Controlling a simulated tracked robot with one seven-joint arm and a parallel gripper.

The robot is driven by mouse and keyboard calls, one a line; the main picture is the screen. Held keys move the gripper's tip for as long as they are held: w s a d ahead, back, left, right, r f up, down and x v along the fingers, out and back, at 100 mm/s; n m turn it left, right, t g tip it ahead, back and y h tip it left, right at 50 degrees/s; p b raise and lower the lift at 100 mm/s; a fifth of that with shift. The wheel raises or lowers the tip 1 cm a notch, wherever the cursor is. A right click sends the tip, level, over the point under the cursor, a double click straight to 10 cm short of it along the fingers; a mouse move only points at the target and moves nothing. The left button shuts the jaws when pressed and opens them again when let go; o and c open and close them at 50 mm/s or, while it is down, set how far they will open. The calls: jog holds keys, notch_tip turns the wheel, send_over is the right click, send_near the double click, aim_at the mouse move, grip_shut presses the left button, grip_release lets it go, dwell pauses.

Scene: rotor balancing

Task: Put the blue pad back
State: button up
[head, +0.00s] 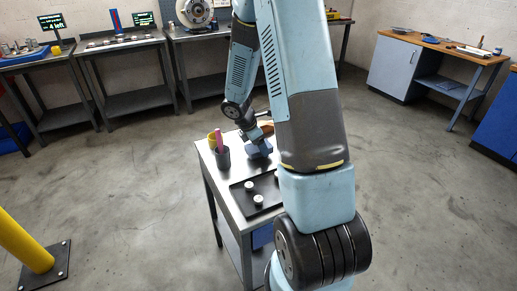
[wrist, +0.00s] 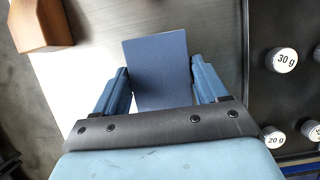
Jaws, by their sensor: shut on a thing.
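The blue pad (wrist: 158,65) is a flat dark blue rectangle between the two fingers of my gripper (wrist: 160,85) in the wrist view. The fingers touch its sides, and my gripper is shut on it. In the head view my gripper (head: 257,143) is low over the far part of the small metal table (head: 233,190), with the blue pad (head: 260,150) under it. I cannot tell whether the pad touches the table top.
A black tray (head: 243,203) with white-topped weights, one marked 30 g (wrist: 286,60), lies right of the pad in the wrist view. A dark cup (head: 223,158) with a pink item stands left. A brown wooden block (wrist: 40,22) is at the wrist view's upper left.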

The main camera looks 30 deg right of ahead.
jog(key=shift+f, duration=0.75)
jog(key=o, duration=0.9)
jog(key=shift+o, duration=0.2)
jog(key=shift+r, duration=0.1)
jog(key=v, duration=1.2)
jog(key=s+a+r+m+t+y, duration=0.1)
jog(key=s+a+r+m, duration=0.1)
jog(key=s+r+m, duration=0.4)
jog(key=s+a+r+m+t, duration=0.1)
jog(key=s+r+m, duration=0.25)
jog(key=r, duration=0.55)
jog(key=s+a+r+m+t+y, duration=0.1)
jog(key=s+a+r+m, duration=0.2)
jog(key=s, duration=0.4)
jog(key=s+a+r+m+t+y, duration=0.2)
jog(key=s+r+m, duration=0.3)
jog(key=s, duration=0.3)
jog(key=shift+a+t+y, duration=0.3)
jog(key=shift+a, duration=0.05)
